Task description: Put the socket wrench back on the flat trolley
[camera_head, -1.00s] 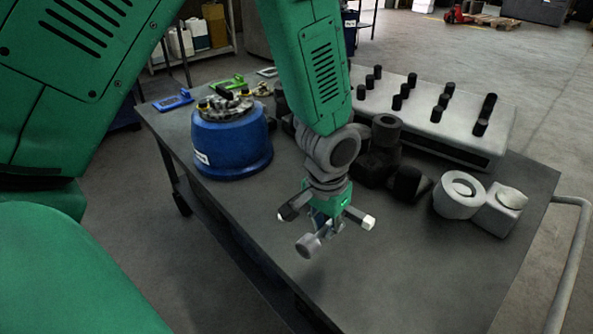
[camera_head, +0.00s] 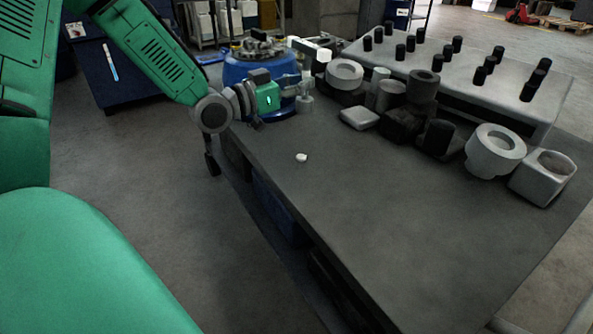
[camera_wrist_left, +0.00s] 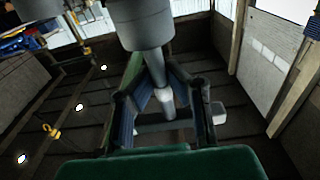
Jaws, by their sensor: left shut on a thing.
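My left gripper (camera_head: 308,82) is above the far left part of the dark flat trolley top (camera_head: 350,230), in front of a blue drum (camera_head: 245,68). It is shut on a grey piece, which I take to be the socket wrench (camera_head: 304,104). In the left wrist view the wrench (camera_wrist_left: 146,25) has a wide round head and a narrower stem between the fingers (camera_wrist_left: 165,98). Whether it touches anything is unclear. A tube handle (camera_head: 578,318) shows at the trolley's right end. My right gripper is not in view.
Grey and black round parts (camera_head: 495,150) stand along the trolley's far side, before a long grey block (camera_head: 470,80) with several black pegs. A small white piece (camera_head: 301,157) lies on the top. The near middle is clear. A dark blue cart (camera_head: 115,85) stands at upper left.

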